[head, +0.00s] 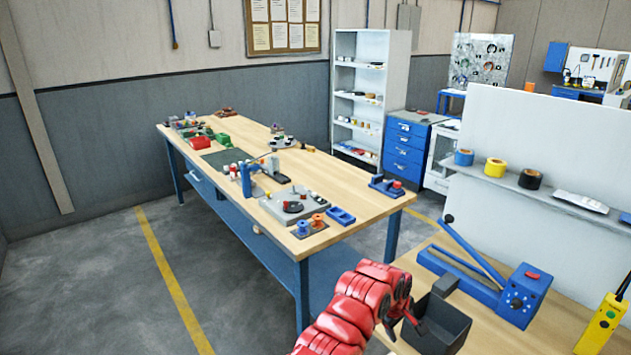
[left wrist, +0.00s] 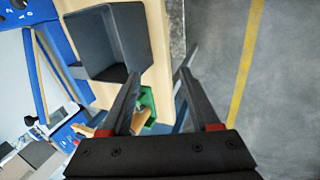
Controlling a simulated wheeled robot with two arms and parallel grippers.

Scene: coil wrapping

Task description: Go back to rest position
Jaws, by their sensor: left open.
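My left gripper (head: 402,322) is at the end of the red arm at the bottom middle of the head view, right beside the black open bin (head: 438,324) on the nearer workbench. In the left wrist view my left gripper (left wrist: 158,82) has its two dark fingers spread apart with nothing held between them. The black bin (left wrist: 105,42) shows beyond the left finger there, and it looks empty. I cannot tell whether the gripper touches the bin. My right gripper is in neither view.
A blue lever device (head: 522,296) and a yellow handheld control (head: 600,322) are on the nearer bench. Tape rolls (head: 496,167) sit on a shelf above. A long workbench (head: 345,183) holds tools and parts. Floor with a yellow line (head: 172,275) is clear at left.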

